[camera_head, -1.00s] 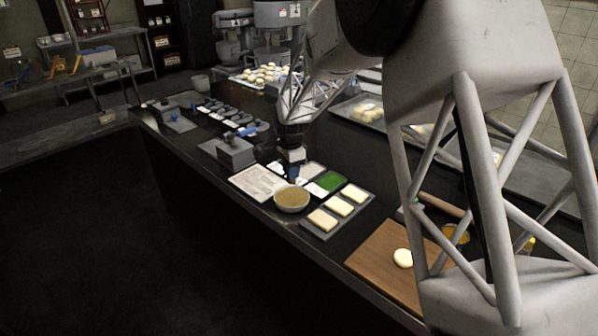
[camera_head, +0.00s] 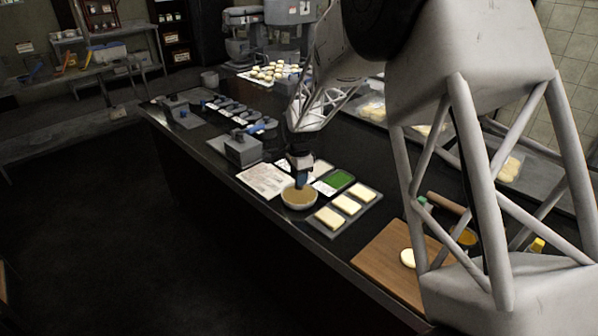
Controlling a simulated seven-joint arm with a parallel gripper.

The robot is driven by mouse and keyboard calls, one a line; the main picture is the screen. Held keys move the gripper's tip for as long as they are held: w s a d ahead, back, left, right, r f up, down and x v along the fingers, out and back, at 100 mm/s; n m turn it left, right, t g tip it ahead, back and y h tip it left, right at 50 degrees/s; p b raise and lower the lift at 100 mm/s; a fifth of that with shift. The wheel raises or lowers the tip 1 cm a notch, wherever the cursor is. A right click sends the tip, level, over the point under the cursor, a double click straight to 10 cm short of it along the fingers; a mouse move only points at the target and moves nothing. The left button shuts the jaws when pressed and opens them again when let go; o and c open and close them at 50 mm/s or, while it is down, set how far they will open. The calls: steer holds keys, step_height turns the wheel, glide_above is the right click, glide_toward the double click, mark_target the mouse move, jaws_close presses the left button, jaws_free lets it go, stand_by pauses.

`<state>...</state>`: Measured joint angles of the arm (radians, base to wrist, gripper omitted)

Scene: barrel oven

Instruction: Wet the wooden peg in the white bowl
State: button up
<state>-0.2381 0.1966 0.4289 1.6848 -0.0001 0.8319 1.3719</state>
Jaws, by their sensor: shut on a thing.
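The white bowl (camera_head: 300,207) stands on the dark counter near its front edge, with a tan-brown content. My gripper (camera_head: 301,184) points down into the bowl's opening, its bluish fingertips over the content. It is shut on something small. The wooden peg cannot be made out at this size; its lower part would be hidden by the fingers and the bowl. I cannot tell whether the fingertips touch the content.
A printed sheet (camera_head: 264,181) lies left of the bowl and a tray with pale slabs (camera_head: 347,204) lies right. A green-filled tray (camera_head: 340,179) is behind. A grey device (camera_head: 243,150) stands farther left. A wooden board (camera_head: 388,262) lies front right.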

steer(key=shift+f, duration=1.25)
steer(key=shift+f, duration=0.7)
stand_by(2.0)
steer(key=shift+r, duration=0.15)
steer(key=shift+r, duration=3.5)
